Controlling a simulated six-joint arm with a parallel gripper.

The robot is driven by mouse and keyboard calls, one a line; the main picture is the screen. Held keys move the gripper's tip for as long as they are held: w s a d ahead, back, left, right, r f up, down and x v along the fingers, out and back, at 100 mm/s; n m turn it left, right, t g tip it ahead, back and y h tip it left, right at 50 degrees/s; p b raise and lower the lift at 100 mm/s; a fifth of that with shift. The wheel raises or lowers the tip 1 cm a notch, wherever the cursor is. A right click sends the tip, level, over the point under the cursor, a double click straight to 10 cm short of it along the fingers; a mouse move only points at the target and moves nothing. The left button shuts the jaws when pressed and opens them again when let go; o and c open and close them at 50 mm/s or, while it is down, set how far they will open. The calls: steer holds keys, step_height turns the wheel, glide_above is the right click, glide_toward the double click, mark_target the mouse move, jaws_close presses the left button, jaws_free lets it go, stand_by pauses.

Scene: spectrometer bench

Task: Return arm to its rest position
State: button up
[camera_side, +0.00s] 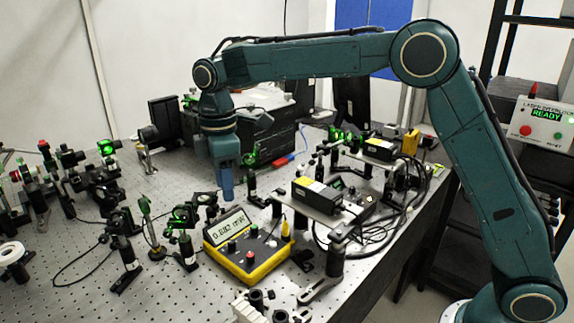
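My gripper (227,190) hangs pointing down from the end of my teal arm, above the middle of the optical bench (60,265). It is behind and above the yellow power meter (247,243) and looks apart from it. The fingers are small and close together in this view, so I cannot tell whether they are open or shut. I see no object clearly held in them. My arm is stretched out to the left from its base at the lower right, with the elbow high.
Several optic mounts with green-lit faces (106,147) crowd the bench's left side. Black laser boxes (318,196) on raised plates and looped cables stand right of my gripper. A large black box (262,135) stands behind. A control box reading READY (546,117) is at the right.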

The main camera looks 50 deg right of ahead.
steer(key=s+d+r+m+t, duration=0.1)
steer(key=s+d+r+m, duration=0.3)
steer(key=s, duration=0.3)
steer(key=s+d+r+m+t, duration=0.2)
steer(key=s+d+r, duration=0.2)
steer(key=s+d, duration=0.3)
steer(key=s+d+f+m+t, duration=0.1)
steer(key=s+d+f+m, duration=0.1)
steer(key=s, duration=0.7)
steer(key=s+d+f+m+t, duration=0.1)
steer(key=s+d+f+m, duration=0.1)
steer(key=s+m, duration=0.3)
steer(key=s, duration=0.3)
steer(key=shift+s+d+f+t, duration=0.3)
steer(key=shift+s+f, duration=0.05)
steer(key=shift+s, duration=0.05)
